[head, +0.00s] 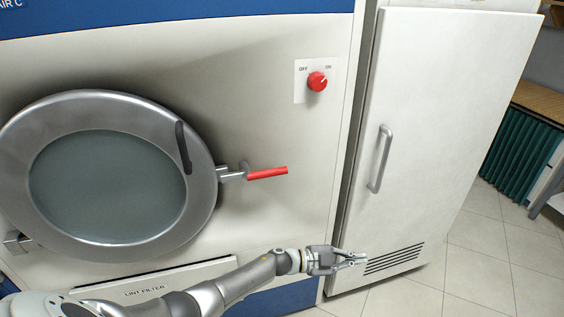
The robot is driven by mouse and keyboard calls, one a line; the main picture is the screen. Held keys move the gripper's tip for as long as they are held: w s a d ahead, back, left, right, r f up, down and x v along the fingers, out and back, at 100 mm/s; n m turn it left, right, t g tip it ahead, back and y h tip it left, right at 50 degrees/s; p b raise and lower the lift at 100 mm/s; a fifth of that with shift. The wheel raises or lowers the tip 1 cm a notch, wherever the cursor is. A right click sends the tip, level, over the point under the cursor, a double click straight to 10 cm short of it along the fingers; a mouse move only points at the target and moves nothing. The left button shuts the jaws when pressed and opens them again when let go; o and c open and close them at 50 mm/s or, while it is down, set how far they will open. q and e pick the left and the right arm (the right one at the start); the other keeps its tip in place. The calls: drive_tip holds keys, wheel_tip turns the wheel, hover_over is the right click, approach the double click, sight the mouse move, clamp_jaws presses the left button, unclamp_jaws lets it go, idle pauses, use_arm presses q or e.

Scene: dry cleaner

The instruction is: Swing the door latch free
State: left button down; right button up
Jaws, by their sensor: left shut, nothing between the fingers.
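The door latch (267,173) is a metal arm with a red handle that lies nearly level at the right rim of the round door. The round door (203,185) has a wide metal ring, a dark glass window and a dark curved handle (183,147), and it looks closed. My left gripper (362,260) is below and to the right of the latch, well apart from it, near the cabinet's vent. Its fingers are together and empty, pointing right. My right gripper is not in view.
A red knob (317,82) marked OFF and ON sits above the latch. A lint filter panel (160,283) lies below the door. A white cabinet (433,110) with a bar handle (380,159) stands to the right. Tiled floor (490,265) is open at the lower right.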

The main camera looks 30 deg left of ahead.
use_arm(q)
wheel_tip(320, 180, up, 18)
drive_tip(key=s+d+m+g+p, duration=0.1)
drive_tip(key=d+m+g+p, duration=0.1)
drive_tip(key=m+g, duration=0.75)
drive_tip(key=s+a+r+y+p, duration=0.1)
drive_tip(key=s+a+r+y, duration=0.1)
drive_tip(key=a+r+y, duration=0.5)
drive_tip(key=s+a+r+y+p, duration=0.2)
drive_tip(key=a+r+y, duration=0.5)
drive_tip(key=a+r, duration=0.6)
drive_tip(key=a, duration=0.4)
drive_tip(key=shift+r+p, duration=0.2)
drive_tip(key=shift+p, duration=0.1)
drive_tip(key=shift+f+n, duration=0.1)
drive_tip(key=shift+n, duration=0.15)
wheel_tip(320, 180, down, 14)
drive_tip(key=w+a+p, duration=0.1)
drive_tip(key=a+p, duration=0.1)
drive_tip(key=p, duration=0.3)
drive_tip(key=shift+w+r, duration=0.2)
drive_tip(key=shift+w, duration=0.2)
